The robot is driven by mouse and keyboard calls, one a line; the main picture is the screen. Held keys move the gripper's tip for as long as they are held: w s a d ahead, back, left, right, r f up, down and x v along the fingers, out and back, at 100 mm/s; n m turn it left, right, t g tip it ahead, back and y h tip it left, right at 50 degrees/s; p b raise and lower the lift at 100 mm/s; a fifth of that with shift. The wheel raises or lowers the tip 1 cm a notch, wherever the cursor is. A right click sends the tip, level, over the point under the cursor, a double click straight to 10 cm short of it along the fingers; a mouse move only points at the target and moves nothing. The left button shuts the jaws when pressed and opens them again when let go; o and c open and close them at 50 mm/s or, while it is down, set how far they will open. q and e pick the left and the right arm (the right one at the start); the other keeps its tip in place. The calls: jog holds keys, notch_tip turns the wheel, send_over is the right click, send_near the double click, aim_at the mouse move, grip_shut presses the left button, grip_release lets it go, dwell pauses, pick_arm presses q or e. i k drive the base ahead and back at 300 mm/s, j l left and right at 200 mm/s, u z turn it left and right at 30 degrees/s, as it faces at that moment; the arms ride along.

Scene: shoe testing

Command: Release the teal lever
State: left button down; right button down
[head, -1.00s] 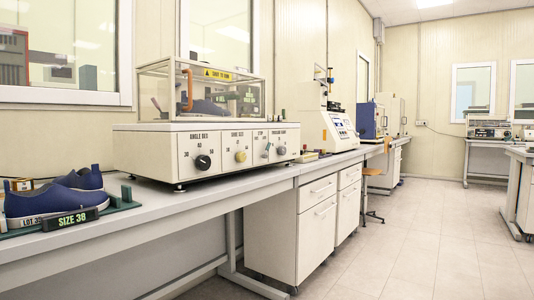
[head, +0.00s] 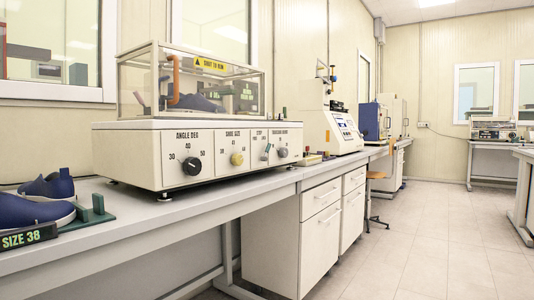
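The off-white testing machine (head: 130,160) stands on the bench at centre left, with a clear cover (head: 140,75) over its top. An orange handle (head: 174,79) is on the cover. Neither of my grippers is in view.
The grey bench (head: 200,208) runs away to the right, over white drawers (head: 318,235). A stool (head: 376,185) stands farther back. The tiled floor (head: 420,235) at right is clear.

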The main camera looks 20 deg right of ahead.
aim_at(265, 159)
jog(key=i+l, duration=0.3)
jog(key=i, duration=0.2)
jog(key=i+l, duration=0.3)
jog(key=i, duration=0.25)
jog(key=i+l, duration=0.35)
jog(key=i, duration=0.15)
jog(key=i+l+z, duration=0.15)
jog(key=i+l, duration=0.3)
jog(key=i, duration=0.05)
